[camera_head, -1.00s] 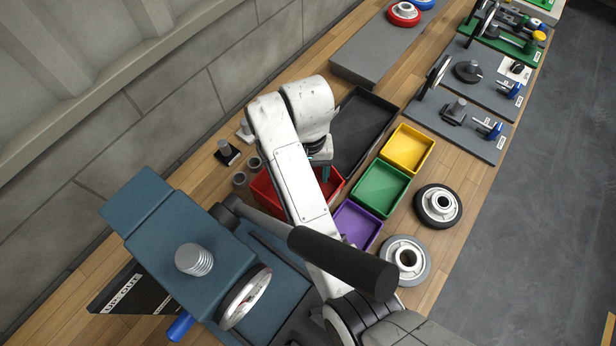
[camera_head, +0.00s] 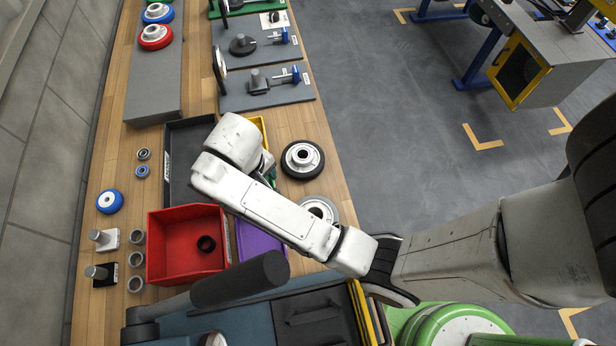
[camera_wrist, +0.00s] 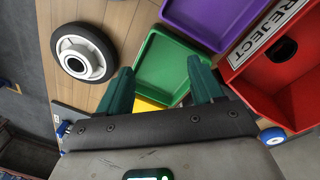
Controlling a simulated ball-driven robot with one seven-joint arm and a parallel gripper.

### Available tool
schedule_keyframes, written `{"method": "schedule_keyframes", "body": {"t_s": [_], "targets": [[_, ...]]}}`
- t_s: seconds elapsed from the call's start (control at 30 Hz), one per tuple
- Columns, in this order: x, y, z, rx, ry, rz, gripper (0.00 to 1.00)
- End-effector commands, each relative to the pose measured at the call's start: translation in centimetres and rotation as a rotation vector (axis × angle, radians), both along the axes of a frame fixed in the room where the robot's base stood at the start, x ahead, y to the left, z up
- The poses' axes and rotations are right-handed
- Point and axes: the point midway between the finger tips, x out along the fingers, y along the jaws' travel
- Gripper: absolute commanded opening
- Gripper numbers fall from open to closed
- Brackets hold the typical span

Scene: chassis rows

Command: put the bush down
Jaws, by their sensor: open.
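A black ring-shaped bush (camera_head: 206,243) lies inside the red bin (camera_head: 158,262) in the head view. The wrist view also shows the black bush (camera_wrist: 284,48) in the red bin (camera_wrist: 238,58), which has a REJECT label. My gripper (camera_wrist: 159,65) has its two green fingers spread, with nothing between them. It is over the green tray (camera_wrist: 178,62), to the left of the red bin in the wrist view. In the head view my arm hides most of the gripper and the green tray.
Several grey rings, one of them here (camera_head: 136,257), stand left of the red bin. A purple tray (camera_head: 256,240) is right of it and a long black tray (camera_head: 180,150) behind. Wheels (camera_head: 302,159) lie along the right bench edge. A grey block (camera_head: 153,95) stands farther back.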

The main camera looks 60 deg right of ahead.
Motion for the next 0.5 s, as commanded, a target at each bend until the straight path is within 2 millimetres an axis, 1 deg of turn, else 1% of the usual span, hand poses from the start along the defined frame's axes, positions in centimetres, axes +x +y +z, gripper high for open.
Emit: {"method": "schedule_keyframes", "body": {"t_s": [0.03,0.07,0.1,0.17,0.2,0.3,0.4,0.5], "targets": [[-2.5,-2.3,-0.5,-0.013,-0.008,-0.002,0.66],[-3.8,-3.2,-0.7,-0.016,-0.013,0.003,0.66],[-5.6,-4.3,-0.8,-0.017,-0.021,0.009,0.66],[-8.3,-5.4,-1.0,-0.016,-0.029,0.019,0.66],[-10.1,-5.9,-1.0,-0.01,-0.036,0.025,0.66],[-14.0,-6.3,-0.7,0.009,-0.048,0.037,0.66],[-16.8,-6.1,-0.3,0.032,-0.058,0.045,0.66],[-18.4,-5.8,0.0,0.046,-0.067,0.048,0.66]]}}
